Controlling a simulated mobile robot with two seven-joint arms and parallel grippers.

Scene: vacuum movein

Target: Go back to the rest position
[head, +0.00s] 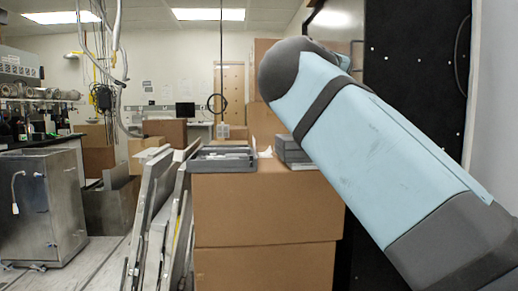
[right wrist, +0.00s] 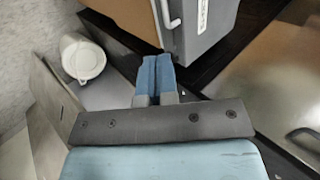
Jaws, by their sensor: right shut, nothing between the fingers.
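My right gripper (right wrist: 156,78) shows in the right wrist view with its two blue fingers together, shut and empty. Its tips point towards a grey metal panel with a white handle, and I cannot tell whether they touch it. In the head view my right arm rises from the lower right, and its gripper is out of sight. My left gripper is in neither view.
Stacked cardboard boxes (head: 265,215) stand ahead, with a grey tray (head: 222,158) on top. Metal panels (head: 152,215) lean to their left. A steel cabinet (head: 45,205) stands at left. A white bucket (right wrist: 83,60) shows in the right wrist view.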

